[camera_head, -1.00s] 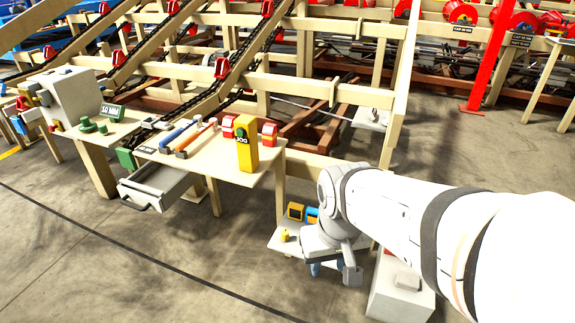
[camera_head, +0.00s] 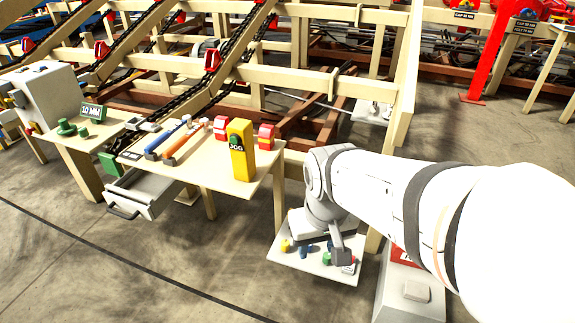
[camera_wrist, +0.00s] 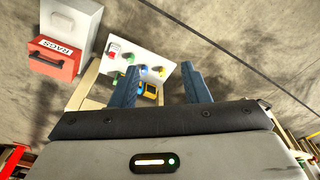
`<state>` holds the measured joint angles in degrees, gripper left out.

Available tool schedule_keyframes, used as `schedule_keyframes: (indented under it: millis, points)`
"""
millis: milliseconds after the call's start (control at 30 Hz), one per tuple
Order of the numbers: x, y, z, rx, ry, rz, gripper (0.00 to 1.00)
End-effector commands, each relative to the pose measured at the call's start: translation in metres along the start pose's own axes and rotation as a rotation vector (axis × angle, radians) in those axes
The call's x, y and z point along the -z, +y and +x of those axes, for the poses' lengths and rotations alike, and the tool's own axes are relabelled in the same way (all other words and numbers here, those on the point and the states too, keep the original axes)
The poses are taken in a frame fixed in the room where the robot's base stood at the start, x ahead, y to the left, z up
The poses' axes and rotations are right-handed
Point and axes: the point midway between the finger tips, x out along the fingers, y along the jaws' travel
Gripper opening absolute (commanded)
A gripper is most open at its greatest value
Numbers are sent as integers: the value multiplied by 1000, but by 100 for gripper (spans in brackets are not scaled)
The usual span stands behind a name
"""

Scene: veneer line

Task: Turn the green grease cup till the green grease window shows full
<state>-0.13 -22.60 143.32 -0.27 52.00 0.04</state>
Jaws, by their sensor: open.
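A small green cup (camera_wrist: 128,57), which looks like the green grease cup, stands on a low white shelf (camera_wrist: 152,52) in a row with red, blue and yellow ones. In the head view the green cup (camera_head: 326,258) is near the shelf's front right. My gripper (camera_wrist: 158,68) is open and empty above the shelf. In the wrist view the green cup lies outside the gap, just beyond the left finger's tip. A yellow-framed box with a dark face (camera_wrist: 150,91) shows between the fingers, with a blue one partly hidden beside it. I cannot make out a green window.
A red bin marked RAGS (camera_wrist: 55,58) stands by a grey box next to the shelf. The higher table (camera_head: 205,177) at left holds hammers, red blocks and a yellow JOG post (camera_head: 241,150). A drawer (camera_head: 150,192) stands open below. The floor in front is clear.

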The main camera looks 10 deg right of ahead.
Motion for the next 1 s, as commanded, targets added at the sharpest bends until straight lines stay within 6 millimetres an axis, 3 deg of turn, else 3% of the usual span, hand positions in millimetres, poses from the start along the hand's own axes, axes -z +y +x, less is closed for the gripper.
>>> schedule_keyframes:
  millis: [167,267,467,700,833,1000]
  points:
    - [21,4,14,-1,-13,-7,54]
    - [48,13,34,-3,-26,-7,54]
    - [112,39,97,-6,-53,-5,54]
    - [172,80,199,-5,-82,-5,54]
    - [192,106,265,-3,-98,-6,54]
    - [204,135,349,1,-115,-5,54]
